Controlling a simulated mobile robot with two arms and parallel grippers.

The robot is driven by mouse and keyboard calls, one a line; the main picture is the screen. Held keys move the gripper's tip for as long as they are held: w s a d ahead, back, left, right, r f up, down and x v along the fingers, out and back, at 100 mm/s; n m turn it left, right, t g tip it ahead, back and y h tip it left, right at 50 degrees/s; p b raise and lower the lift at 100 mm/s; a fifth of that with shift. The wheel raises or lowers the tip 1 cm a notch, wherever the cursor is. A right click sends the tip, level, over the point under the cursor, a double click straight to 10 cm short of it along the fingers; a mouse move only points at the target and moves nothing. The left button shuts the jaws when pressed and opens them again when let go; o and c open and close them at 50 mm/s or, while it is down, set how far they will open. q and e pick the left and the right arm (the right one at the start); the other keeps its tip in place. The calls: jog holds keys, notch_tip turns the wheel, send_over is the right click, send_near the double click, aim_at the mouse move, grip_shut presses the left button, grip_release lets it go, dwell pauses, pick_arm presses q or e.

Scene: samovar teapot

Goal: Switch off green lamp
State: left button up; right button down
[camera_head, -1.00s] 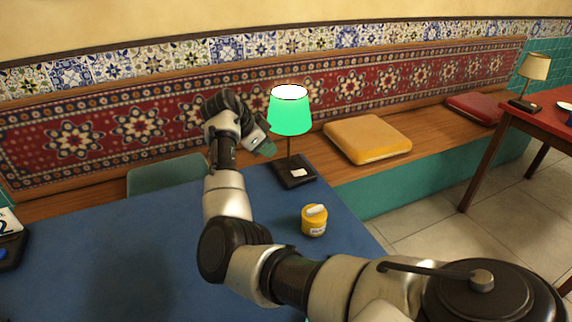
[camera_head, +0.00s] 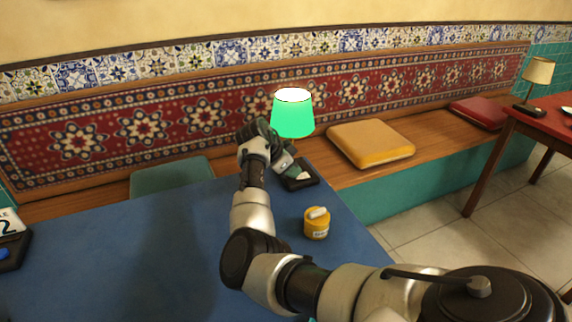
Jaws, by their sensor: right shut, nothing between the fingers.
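The green lamp (camera_head: 292,115) stands at the far right corner of the blue table, its shade glowing bright green. Its dark square base (camera_head: 308,177) carries a small light-coloured piece, partly covered. My right gripper (camera_head: 292,171) is shut and empty. It is low at the lamp's base, just below the shade, and hides most of the lamp's stem. I cannot tell whether the fingertips touch the base. My left gripper is not in view.
A yellow jar (camera_head: 316,224) stands on the blue table (camera_head: 130,250) near its right edge. A dark tray with a number card (camera_head: 10,226) is at the left. Yellow (camera_head: 370,144) and red cushions lie on the bench.

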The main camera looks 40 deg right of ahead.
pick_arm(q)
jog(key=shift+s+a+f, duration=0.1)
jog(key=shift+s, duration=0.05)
pick_arm(e)
jog(key=shift+f, duration=0.15)
jog(key=shift+a+f+h+b, duration=0.15)
jog(key=shift+f+h+b, duration=0.35)
jog(key=shift+f+h, duration=0.1)
jog(key=shift+r, duration=0.2)
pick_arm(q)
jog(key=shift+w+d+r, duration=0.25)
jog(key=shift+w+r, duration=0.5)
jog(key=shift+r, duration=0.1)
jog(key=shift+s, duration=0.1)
pick_arm(e)
jog(key=shift+r+p, duration=0.5)
jog(key=shift+p, duration=0.1)
jog(key=shift+r, duration=0.3)
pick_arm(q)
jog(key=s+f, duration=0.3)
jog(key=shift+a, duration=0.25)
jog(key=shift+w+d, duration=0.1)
